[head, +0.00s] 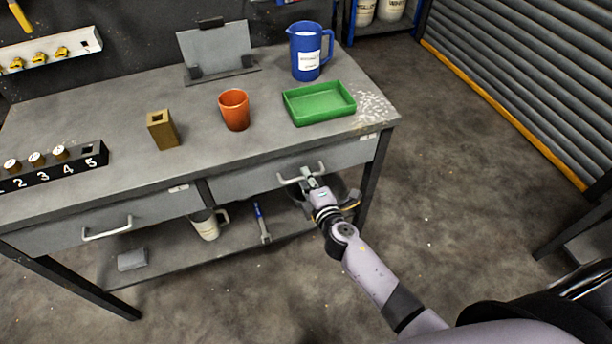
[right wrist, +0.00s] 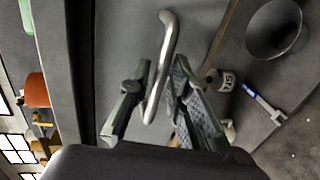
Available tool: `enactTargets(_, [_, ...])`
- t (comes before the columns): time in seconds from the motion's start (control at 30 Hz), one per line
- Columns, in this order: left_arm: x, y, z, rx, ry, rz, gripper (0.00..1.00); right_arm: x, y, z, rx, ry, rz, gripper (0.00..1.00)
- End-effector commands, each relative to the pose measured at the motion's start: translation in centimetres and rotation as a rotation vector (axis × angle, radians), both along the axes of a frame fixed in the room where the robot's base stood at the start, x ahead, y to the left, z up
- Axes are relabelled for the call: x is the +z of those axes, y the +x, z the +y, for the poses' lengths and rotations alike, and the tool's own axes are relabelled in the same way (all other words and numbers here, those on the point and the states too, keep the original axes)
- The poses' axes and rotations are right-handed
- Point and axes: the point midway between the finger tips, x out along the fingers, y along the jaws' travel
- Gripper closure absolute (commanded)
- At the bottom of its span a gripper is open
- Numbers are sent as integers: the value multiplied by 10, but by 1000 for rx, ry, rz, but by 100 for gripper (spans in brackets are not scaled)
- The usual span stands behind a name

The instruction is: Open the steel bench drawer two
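The steel bench has two drawers side by side in the head view, a left drawer (head: 60,234) and a right drawer (head: 250,180). Both fronts look flush with the bench. Their small labels are too small to read. My right gripper (head: 309,178) is at the right drawer's bar handle (head: 287,180). In the right wrist view, my right gripper (right wrist: 161,66) has its fingers apart on either side of the handle (right wrist: 168,38). Gaps show beside the bar, so it does not look clamped. The left drawer's handle (head: 107,230) is free. My left gripper is out of view.
On the bench top stand an orange cup (head: 234,110), green tray (head: 318,103), blue jug (head: 305,52), brass-coloured block (head: 162,130) and numbered rack (head: 50,172). A lower shelf (head: 175,262) holds a mug and a blue-handled tool. The floor (head: 450,190) right of the bench is clear.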

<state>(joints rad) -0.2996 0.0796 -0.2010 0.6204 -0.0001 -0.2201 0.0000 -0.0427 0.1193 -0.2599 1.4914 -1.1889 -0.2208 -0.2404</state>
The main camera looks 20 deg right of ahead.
Motion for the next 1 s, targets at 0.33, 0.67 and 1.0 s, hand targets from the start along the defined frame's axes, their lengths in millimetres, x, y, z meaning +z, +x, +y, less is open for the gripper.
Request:
enactTargets(0.33, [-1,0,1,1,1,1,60,-3,11,1,1,0,1,82])
enactTargets(0.67, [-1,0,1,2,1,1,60,-2,11,1,0,0,1,97])
enactTargets(1.0, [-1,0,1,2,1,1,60,-3,11,0,0,0,1,100])
